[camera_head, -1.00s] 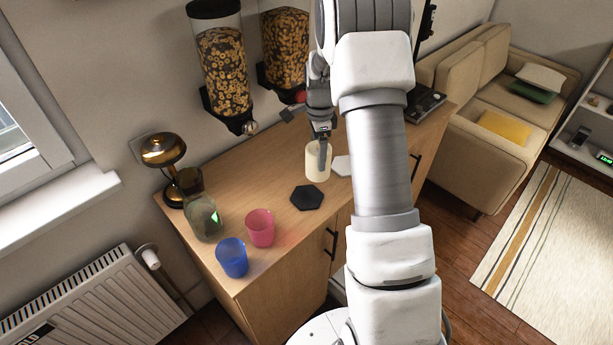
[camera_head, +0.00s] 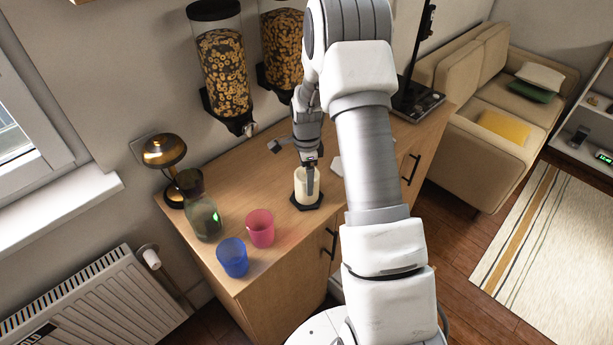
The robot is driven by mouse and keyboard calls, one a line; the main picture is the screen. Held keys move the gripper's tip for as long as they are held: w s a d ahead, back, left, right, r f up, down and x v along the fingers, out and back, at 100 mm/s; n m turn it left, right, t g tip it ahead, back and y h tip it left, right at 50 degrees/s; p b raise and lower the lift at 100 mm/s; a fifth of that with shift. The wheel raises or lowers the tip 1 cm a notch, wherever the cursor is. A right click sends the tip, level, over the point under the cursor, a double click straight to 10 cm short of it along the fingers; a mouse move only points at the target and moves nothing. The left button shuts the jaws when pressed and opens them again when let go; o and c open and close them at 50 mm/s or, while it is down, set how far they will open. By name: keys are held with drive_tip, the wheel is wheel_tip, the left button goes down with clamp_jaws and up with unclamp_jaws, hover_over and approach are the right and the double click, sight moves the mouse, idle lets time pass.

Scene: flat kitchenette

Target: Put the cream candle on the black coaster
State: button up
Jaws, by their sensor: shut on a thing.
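The cream candle (camera_head: 301,190) is upright on the counter's right half, over the black hexagonal coaster (camera_head: 296,206). The coaster's dark edge shows around the candle's base. Whether the base touches the coaster or is slightly above it, I cannot tell. My gripper (camera_head: 311,180) comes down from above and is shut on the candle, one finger showing on its near side. The far finger is hidden.
A pink cup (camera_head: 261,228), a blue cup (camera_head: 232,257) and a glass carafe (camera_head: 203,216) stand left of the coaster. A brass lamp (camera_head: 164,152) is behind them. A white coaster (camera_head: 338,166) is to the right, partly hidden by my arm. Cereal dispensers (camera_head: 219,68) hang above.

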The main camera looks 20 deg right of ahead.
drive_tip(key=o, duration=1.5)
wheel_tip(320, 180, up, 12)
drive_tip(key=shift+r, duration=0.1)
drive_tip(key=s+a+r+n+t, duration=0.1)
drive_tip(key=s+a+r+n, duration=0.25)
drive_tip(key=r, duration=0.35)
drive_tip(key=s+a+r+n+t, duration=0.1)
drive_tip(key=s+a+r+n, duration=0.1)
drive_tip(key=s+r+n, duration=0.4)
drive_tip(key=s+a+r+n+t, duration=0.1)
drive_tip(key=s+r+n, duration=0.1)
drive_tip(key=s, duration=0.3)
drive_tip(key=s+a+r+n+t, duration=0.1)
drive_tip(key=s+a+n, duration=0.1)
drive_tip(key=s+n, duration=0.3)
drive_tip(key=s+a+r+n+t, duration=0.1)
drive_tip(key=s+r+n, duration=0.1)
drive_tip(key=s, duration=0.5)
drive_tip(key=shift+s+a+r+n+t, duration=0.15)
drive_tip(key=shift+a+r+n+t, duration=0.2)
drive_tip(key=shift+n, duration=0.4)
